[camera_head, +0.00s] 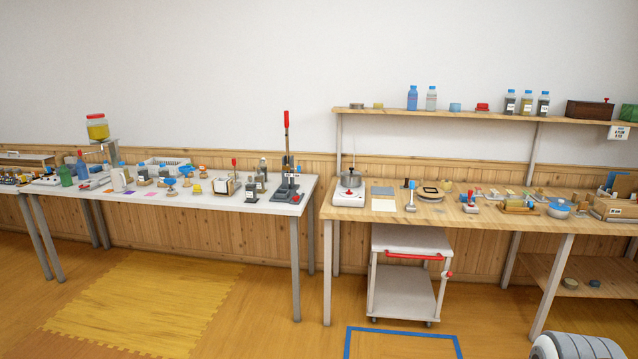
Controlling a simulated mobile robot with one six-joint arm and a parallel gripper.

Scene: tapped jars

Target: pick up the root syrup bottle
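I cannot tell which bottle is the root syrup bottle, since the labels are too small to read. Farther left on that shelf are a blue bottle (412,98) and a clear bottle (431,99) with blue caps. On the left table stand a green bottle (66,176) and a blue bottle with a red top (82,167). Several small labelled jars (262,177) stand near the lever press. My gripper is not in view.
The left table (225,201) and right table (345,213) are crowded, with a narrow gap between them. A white trolley (408,240) with a red handle stands under the right table. The lever press (288,170) rises tall. The floor in front is mostly clear, with a yellow mat (150,300).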

